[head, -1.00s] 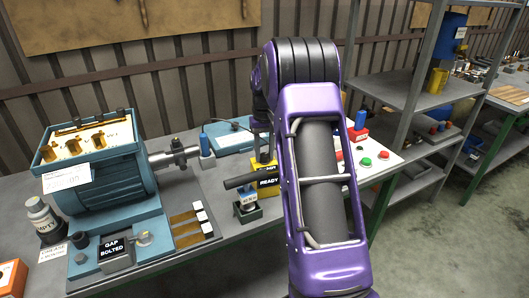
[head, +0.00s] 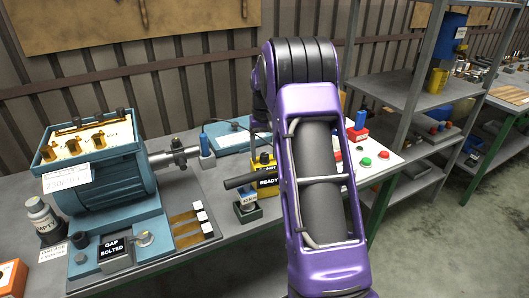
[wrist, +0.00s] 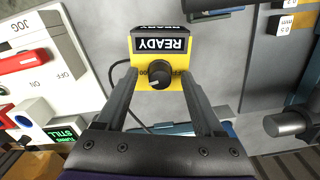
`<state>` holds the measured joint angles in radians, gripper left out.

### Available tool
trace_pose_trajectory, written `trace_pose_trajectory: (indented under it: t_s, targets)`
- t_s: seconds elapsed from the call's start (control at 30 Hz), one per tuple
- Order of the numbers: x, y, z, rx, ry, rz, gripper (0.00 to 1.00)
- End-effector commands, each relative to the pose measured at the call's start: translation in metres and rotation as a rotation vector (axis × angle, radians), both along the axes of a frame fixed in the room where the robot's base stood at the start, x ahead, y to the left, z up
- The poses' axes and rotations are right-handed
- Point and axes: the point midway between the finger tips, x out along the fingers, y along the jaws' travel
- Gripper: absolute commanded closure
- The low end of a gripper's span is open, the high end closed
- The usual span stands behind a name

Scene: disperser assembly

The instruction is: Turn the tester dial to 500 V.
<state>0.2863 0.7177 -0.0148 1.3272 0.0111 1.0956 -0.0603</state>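The yellow tester (wrist: 143,92) shows in the wrist view with a black panel reading READY (wrist: 160,44). Its round black dial (wrist: 159,77) has a light pointer mark toward the lower left. The print around the dial is partly hidden and too small to read surely. My gripper (wrist: 158,72) is open, its two fingers apart on the left and right of the dial. I cannot tell how deep the fingertips are relative to it. In the head view the tester (head: 264,163) stands on the bench, partly behind my purple arm, which hides the gripper.
A white control panel (wrist: 62,70) with a red lever and buttons lies left of the tester in the wrist view. Grey machinery (wrist: 262,75) is to the right. In the head view a teal motor (head: 100,190) fills the bench's left; a grey shelf (head: 395,85) stands at right.

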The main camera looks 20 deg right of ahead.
Motion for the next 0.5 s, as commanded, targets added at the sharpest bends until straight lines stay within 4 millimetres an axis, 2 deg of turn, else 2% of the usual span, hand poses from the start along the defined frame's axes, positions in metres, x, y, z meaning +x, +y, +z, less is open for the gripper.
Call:
trace_pose_trajectory:
  t_s: [0.17, 0.27, 0.37, 0.5]
  targets:
    - [0.0, 0.0, 0.001, 0.0, 0.0, 0.0, 0.31]
    - [0.0, 0.0, 0.009, 0.0, -0.001, 0.0, 0.31]
    - [0.0, 0.0, 0.024, 0.0, -0.002, 0.0, 0.31]
    - [0.001, 0.0, 0.057, -0.001, -0.005, 0.0, 0.31]
